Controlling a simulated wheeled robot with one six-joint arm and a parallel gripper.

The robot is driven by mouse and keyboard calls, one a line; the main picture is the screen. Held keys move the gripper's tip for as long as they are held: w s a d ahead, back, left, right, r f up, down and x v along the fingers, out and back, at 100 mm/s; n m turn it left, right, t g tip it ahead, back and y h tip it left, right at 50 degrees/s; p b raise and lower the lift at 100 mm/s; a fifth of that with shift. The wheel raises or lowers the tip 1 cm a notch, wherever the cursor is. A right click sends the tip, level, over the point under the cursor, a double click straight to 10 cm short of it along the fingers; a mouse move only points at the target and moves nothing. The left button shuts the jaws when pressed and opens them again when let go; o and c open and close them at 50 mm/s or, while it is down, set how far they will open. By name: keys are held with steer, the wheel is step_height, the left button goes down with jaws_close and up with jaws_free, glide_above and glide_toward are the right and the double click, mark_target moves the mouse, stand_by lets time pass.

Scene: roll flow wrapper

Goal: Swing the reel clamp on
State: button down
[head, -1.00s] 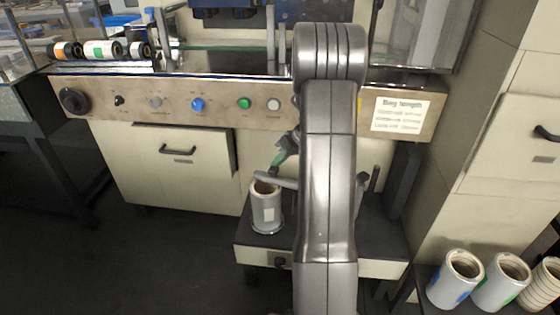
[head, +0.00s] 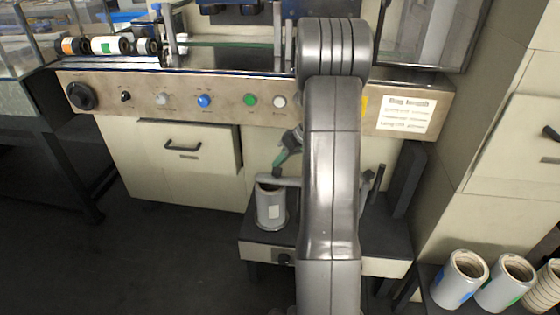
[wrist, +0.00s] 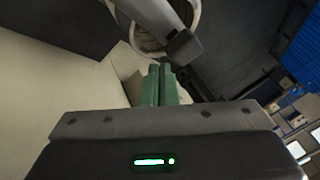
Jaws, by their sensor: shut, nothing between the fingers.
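The reel (head: 270,210) is a grey-white roll with a pale label, standing upright on the dark low stand left of my arm. The reel clamp (head: 279,181) is a grey bar reaching from the right across the reel's top. In the wrist view the clamp (wrist: 163,18) crosses the reel's open end (wrist: 143,38) and ends in a dark block. My gripper (head: 278,168) has green fingers, shut and empty, just above the clamp bar. In the wrist view the closed fingers (wrist: 159,70) point toward the clamp's dark end; contact cannot be told. My arm hides the clamp's right part.
The machine's control panel (head: 225,100) with knobs and buttons runs above the stand. A cabinet drawer (head: 188,148) is behind, to the left. Several spare rolls (head: 461,278) stand at lower right. Dark floor (head: 150,260) is open at left.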

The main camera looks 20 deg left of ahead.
steer(key=p+v, duration=0.4)
steer(key=v, duration=1)
steer(key=shift+p, duration=0.3)
steer(key=shift+a+f, duration=0.1)
steer(key=shift+f, duration=0.05)
